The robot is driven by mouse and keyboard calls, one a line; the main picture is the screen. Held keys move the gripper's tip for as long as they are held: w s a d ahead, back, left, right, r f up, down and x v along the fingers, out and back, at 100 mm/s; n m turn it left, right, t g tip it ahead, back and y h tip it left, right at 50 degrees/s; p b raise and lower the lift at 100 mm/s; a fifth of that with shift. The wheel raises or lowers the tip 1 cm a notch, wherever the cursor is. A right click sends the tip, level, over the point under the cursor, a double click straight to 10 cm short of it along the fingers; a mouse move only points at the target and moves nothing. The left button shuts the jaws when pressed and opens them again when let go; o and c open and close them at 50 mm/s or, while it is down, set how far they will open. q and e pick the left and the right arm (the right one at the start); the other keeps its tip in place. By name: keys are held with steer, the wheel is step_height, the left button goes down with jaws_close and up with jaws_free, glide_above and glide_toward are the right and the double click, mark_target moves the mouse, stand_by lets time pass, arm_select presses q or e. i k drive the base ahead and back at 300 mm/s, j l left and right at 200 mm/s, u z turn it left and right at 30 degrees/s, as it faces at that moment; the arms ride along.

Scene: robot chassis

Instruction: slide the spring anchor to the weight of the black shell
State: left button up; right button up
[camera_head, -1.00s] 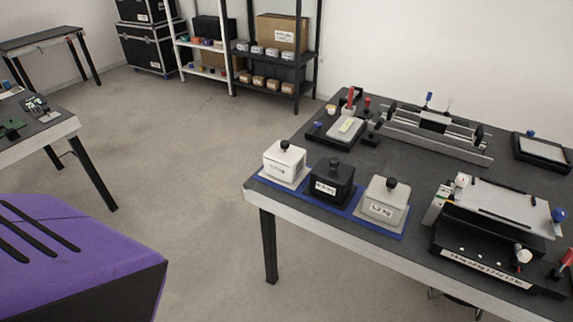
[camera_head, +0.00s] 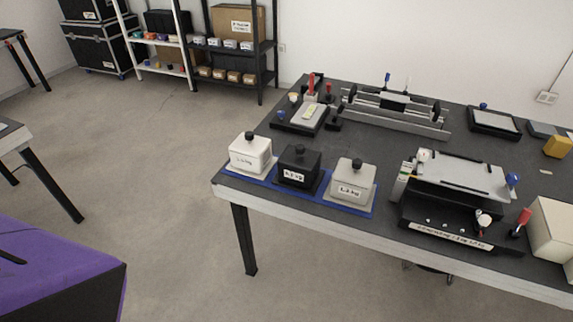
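The black shell (camera_head: 299,168) is a black box with a knob and a white weight label, too small to read surely. It stands on a blue mat (camera_head: 329,205) between a white shell (camera_head: 250,153) and a grey shell (camera_head: 354,182); the grey label seems to read 1.2 kg. To the right is a device (camera_head: 459,178) with a silver plate, a white knob (camera_head: 424,155), a blue knob (camera_head: 513,180) and a labelled scale strip (camera_head: 450,236) along its front. I cannot tell which part is the spring anchor. Neither gripper is in view.
A roller fixture (camera_head: 395,107) and a small fixture with a red handle (camera_head: 311,85) stand at the table's back. A dark tray (camera_head: 494,121), a yellow block (camera_head: 557,146) and a cream box (camera_head: 553,228) are at the right. Floor is open left of the table.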

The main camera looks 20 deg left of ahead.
mark_target(485, 220)
steer(key=z, duration=0.8)
